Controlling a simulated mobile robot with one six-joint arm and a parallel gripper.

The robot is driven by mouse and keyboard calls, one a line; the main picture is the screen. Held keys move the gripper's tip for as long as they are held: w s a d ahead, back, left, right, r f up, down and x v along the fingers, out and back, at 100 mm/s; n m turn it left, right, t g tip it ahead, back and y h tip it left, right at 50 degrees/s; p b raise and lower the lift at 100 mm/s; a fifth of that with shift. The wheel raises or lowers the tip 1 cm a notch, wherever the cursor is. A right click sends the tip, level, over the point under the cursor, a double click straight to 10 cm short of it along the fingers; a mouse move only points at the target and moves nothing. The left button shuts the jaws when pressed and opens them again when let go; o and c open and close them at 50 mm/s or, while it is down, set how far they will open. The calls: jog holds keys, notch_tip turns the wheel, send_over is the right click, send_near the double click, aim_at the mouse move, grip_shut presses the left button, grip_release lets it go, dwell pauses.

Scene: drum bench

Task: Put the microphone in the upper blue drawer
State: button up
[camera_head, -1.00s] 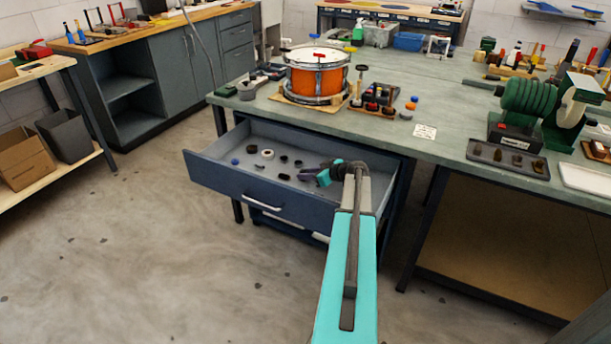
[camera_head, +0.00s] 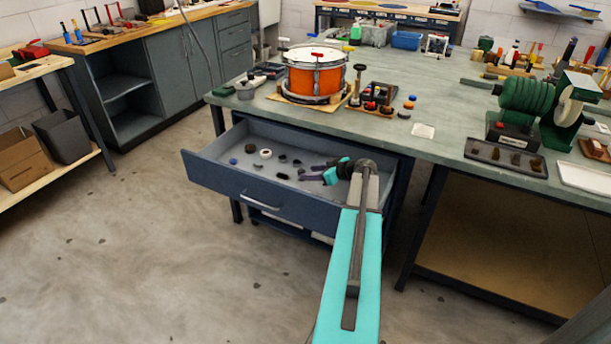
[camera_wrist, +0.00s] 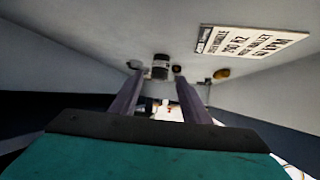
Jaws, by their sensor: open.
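The upper blue drawer (camera_head: 222,186) is pulled out below the bench, with several small items on its pale floor. My gripper (camera_head: 306,173) is over the right part of the drawer, small in the head view and pointing left. In the wrist view my gripper (camera_wrist: 158,88) shows two purple fingers spread apart, with nothing clearly held. A dark cylinder with a pale band (camera_wrist: 160,66) lies on the grey surface just beyond the fingertips, apart from them. I cannot tell whether it is the microphone, and I cannot pick out the microphone surely in the head view.
An orange drum (camera_head: 317,76) stands on the bench (camera_head: 450,95) behind the drawer. A black rack of small tools (camera_head: 377,98) is to its right. A green machine (camera_head: 535,100) stands farther right. A printed card (camera_wrist: 252,41) shows in the wrist view. The floor left of the drawer is clear.

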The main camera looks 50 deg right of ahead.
jog(key=v, duration=0.8)
jog(key=shift+s, duration=0.1)
dwell(0.5)
jog(key=shift+r+p, duration=0.1)
jog(key=shift+p, duration=0.2)
